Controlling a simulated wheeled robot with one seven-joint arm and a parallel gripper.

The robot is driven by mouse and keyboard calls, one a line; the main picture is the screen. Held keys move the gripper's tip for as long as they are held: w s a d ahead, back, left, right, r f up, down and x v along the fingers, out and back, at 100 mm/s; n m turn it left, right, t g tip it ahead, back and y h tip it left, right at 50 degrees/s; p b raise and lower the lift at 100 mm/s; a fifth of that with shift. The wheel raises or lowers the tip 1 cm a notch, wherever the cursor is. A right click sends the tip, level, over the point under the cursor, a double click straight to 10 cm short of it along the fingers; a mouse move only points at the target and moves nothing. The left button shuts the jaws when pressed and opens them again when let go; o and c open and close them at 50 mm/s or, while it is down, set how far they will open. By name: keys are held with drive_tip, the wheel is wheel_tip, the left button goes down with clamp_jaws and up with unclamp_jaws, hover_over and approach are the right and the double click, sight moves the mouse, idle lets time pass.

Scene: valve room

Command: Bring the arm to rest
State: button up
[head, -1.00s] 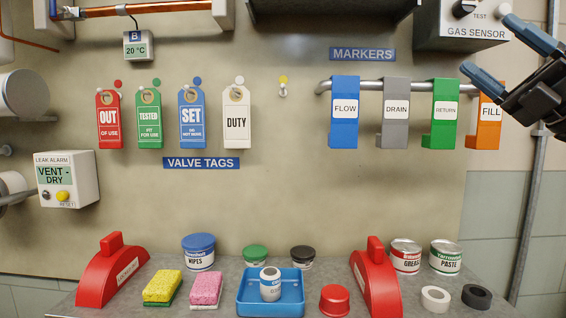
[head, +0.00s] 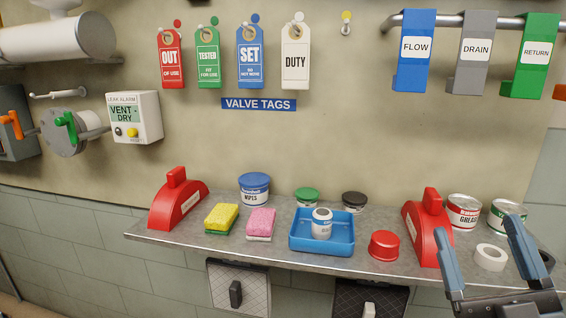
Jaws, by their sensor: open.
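My gripper (head: 480,248) is at the lower right of the head view, in front of the right end of the shelf (head: 180,241). Its two blue-grey fingers point up and stand wide apart, with nothing held between them. The fingers cover part of the right end of the shelf. A white tape roll (head: 490,257) shows behind, between the fingers, and a dark roll (head: 547,262) is partly hidden by the right finger. I cannot tell how far the fingers are from these things.
The shelf holds a red cover (head: 427,230), a second red cover (head: 177,203), a blue tray (head: 321,243) with a small can, a red cap (head: 384,245), sponges and tins. Markers hang on a rail (head: 500,22) above. The wall between is clear.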

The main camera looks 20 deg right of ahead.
drive_tip(key=s+a+f+m+g+y, duration=0.25)
drive_tip(key=s+a+f+g, duration=0.25)
drive_tip(key=s+a+f, duration=0.55)
drive_tip(key=s+a+f+g+y, duration=0.1)
drive_tip(key=s+f+g+y, duration=0.3)
drive_tip(key=s, duration=0.8)
wheel_tip(320, 180, down, 5)
drive_tip(key=shift+s+r+g, duration=0.2)
drive_tip(key=shift+s+g, duration=0.05)
drive_tip(key=shift+g, duration=0.75)
drive_tip(key=shift+n, duration=0.25)
drive_tip(key=shift+c, duration=0.3)
